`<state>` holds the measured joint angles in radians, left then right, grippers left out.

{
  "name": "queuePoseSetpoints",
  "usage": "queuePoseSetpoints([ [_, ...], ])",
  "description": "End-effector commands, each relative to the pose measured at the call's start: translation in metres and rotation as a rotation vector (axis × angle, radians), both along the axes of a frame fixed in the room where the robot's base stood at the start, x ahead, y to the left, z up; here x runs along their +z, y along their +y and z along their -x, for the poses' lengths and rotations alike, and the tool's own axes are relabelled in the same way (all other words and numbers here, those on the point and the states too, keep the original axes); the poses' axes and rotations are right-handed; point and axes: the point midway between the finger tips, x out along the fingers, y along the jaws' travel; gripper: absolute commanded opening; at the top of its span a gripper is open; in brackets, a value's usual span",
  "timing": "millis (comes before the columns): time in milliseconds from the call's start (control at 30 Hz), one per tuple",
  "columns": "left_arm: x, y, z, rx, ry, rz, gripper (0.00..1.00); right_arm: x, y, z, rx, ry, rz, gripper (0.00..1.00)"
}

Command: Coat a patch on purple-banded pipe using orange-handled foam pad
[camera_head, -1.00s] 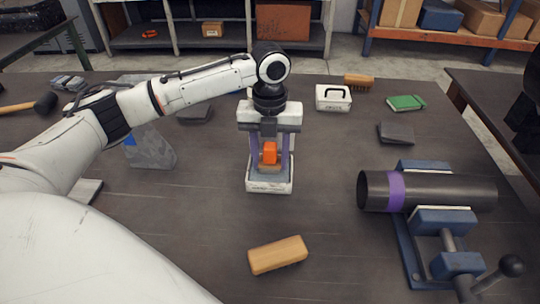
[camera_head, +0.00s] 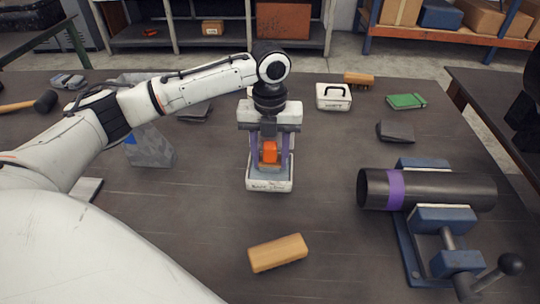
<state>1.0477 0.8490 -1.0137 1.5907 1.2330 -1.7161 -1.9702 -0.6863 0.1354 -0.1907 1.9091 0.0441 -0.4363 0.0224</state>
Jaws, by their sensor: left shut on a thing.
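The dark pipe with a purple band (camera_head: 396,190) lies level in a blue clamp vise (camera_head: 441,220) at the right of the table. My left gripper (camera_head: 269,152) points down in the middle of the table, its fingers shut on the orange handle (camera_head: 269,151) of the foam pad. The pad is down in a white open tray (camera_head: 269,186); its underside is hidden, so I cannot tell whether it touches the tray's floor. My right gripper is not in view.
A wooden block (camera_head: 278,253) lies in front of the tray. Table between tray and pipe is clear.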

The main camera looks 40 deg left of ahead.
Motion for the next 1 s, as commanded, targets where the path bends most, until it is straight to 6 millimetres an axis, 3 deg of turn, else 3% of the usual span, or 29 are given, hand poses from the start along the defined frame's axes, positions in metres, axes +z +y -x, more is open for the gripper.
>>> queuePoseSetpoints([
  [267, 0.001, 0.000, 0.000, 0.000, 0.002, 0.000, 0.24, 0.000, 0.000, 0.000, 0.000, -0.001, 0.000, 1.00],
  [1000, 0.061, -0.001, 0.000, -0.001, -0.001, 0.001, 0.24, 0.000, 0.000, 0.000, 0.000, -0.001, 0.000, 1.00],
])
